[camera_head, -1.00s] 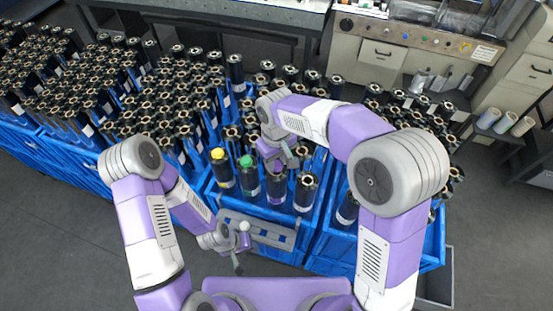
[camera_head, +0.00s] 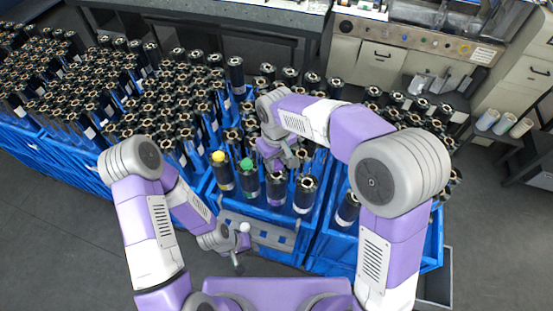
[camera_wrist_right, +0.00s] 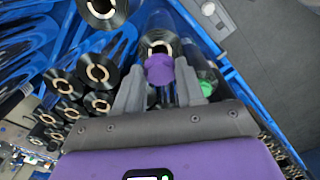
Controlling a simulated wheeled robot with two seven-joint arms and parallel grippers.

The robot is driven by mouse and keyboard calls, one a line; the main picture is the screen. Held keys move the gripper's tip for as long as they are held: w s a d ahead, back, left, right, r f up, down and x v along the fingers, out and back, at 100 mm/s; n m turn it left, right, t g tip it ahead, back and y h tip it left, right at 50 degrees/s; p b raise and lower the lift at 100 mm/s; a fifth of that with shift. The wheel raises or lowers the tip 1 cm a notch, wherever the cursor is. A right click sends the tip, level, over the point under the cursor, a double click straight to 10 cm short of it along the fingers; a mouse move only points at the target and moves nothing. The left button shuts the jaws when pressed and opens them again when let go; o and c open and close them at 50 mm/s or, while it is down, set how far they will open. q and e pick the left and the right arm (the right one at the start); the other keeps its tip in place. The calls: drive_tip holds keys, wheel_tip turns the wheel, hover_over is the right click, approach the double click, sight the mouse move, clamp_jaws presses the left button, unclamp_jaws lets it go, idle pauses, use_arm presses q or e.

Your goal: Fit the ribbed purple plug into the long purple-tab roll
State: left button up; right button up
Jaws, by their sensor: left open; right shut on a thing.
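The ribbed purple plug (camera_wrist_right: 158,70) is between the fingertips of my right gripper (camera_wrist_right: 160,88), which is shut on it. In the right wrist view it overlaps the near edge of a dark roll's ring-shaped end (camera_wrist_right: 158,44); contact cannot be told. In the head view my right gripper (camera_head: 276,160) is just behind the top of the long purple-tab roll (camera_head: 276,190), which stands upright in the front row with a purple mark low on its side. My left gripper (camera_head: 239,258) is open and empty in front of the blue crate.
Beside the purple-tab roll stand a roll with a green plug (camera_head: 247,163), one with a yellow plug (camera_head: 218,156), and an open-ended roll (camera_head: 306,190). Blue crates (camera_head: 325,258) full of upright rolls fill the left and middle. A machine cabinet (camera_head: 380,53) stands behind.

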sight(276, 163)
idle(0.8)
drive_tip(key=o, duration=0.7)
wheel_tip(276, 163, up, 3)
drive_tip(key=p, duration=0.2)
drive_tip(key=shift+p, duration=0.3)
drive_tip(key=shift+r+p, duration=0.5)
drive_tip(key=shift+r, duration=0.8)
wheel_tip(276, 163, up, 5)
drive_tip(key=shift+r, duration=0.2)
